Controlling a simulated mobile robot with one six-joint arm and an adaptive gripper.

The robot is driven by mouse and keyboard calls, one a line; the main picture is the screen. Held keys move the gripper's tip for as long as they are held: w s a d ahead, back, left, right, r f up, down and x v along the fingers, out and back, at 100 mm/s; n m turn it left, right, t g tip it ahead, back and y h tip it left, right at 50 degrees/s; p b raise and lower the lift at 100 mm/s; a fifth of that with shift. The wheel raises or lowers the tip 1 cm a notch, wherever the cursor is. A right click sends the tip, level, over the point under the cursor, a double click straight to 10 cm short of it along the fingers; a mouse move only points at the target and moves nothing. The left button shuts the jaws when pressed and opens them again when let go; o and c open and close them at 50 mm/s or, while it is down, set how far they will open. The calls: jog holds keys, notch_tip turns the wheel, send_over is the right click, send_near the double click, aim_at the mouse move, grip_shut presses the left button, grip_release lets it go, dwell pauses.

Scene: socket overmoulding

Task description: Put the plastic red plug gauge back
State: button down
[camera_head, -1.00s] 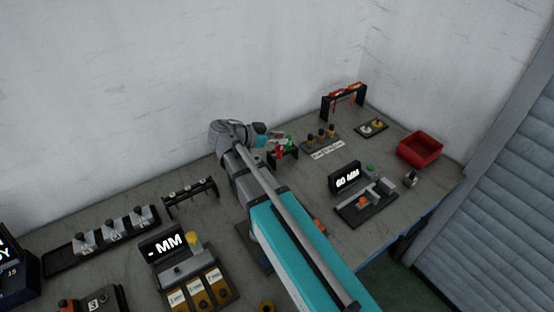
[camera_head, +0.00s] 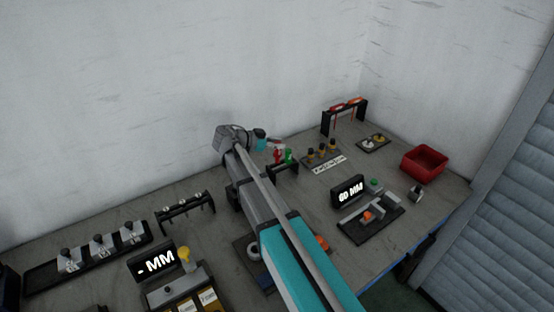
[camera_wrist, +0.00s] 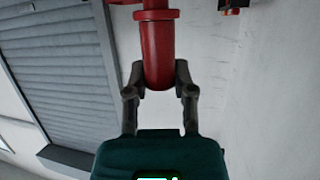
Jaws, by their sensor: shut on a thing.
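The red plug gauge (camera_wrist: 158,52) is between the fingers of my gripper (camera_wrist: 160,85) in the wrist view, and the fingers are shut on its thick red body. In the head view my gripper (camera_head: 270,146) is at the small black rack (camera_head: 284,168) near the wall. A red piece (camera_head: 278,155) shows there beside a green gauge (camera_head: 289,156). My arm hides part of the rack, and I cannot tell whether the red gauge touches it.
A block with several dark-topped pins (camera_head: 322,155) stands right of the rack. Behind it is a black stand with orange-red tools (camera_head: 343,115). Another black rack (camera_head: 185,206) stands left.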

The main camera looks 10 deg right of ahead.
jog(key=shift+w+d+f+b, duration=0.2)
jog(key=shift+w+f+b, duration=0.9)
jog(key=shift+f, duration=0.3)
jog(key=shift+w+f, duration=0.1)
jog(key=shift+w+f+b, duration=0.2)
jog(key=shift+f+b, duration=0.8)
jog(key=shift+w+f+b, duration=0.15)
jog(key=shift+f+b, duration=0.8)
jog(key=shift+f+b, duration=0.55)
jog(key=shift+c, duration=2.3)
grip_release()
jog(key=shift+r, duration=0.15)
